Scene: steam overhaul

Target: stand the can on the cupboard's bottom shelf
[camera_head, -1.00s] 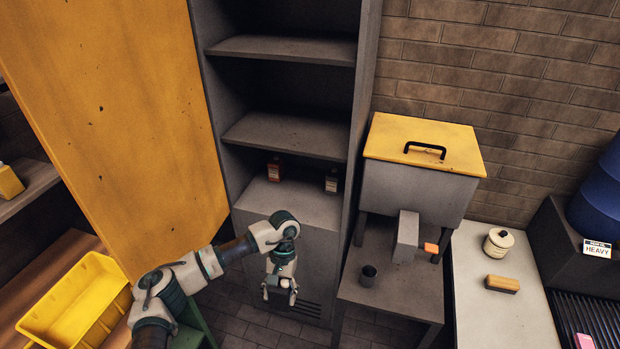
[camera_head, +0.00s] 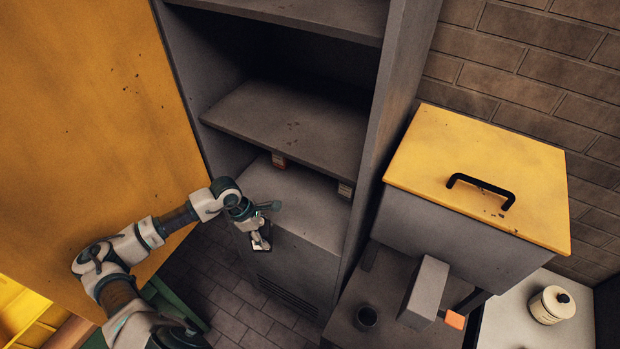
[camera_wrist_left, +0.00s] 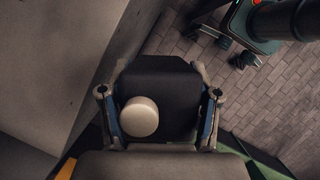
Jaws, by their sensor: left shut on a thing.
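The grey cupboard (camera_head: 390,120) stands open. Its bottom shelf (camera_head: 310,215) is the lowest bare surface, above a vented panel. My left gripper (camera_head: 262,238) is at the front left edge of that shelf in the head view. It is shut on a dark, boxy can (camera_wrist_left: 165,78) with a round pale cap, which shows between the fingers in the left wrist view. In the head view the can is small and largely hidden by the gripper. I cannot tell whether it touches the shelf. My right gripper is not in view.
The open yellow door (camera_head: 90,120) flanks the left. A yellow-lidded tank (camera_head: 480,175) stands right. The shelf's front middle is clear.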

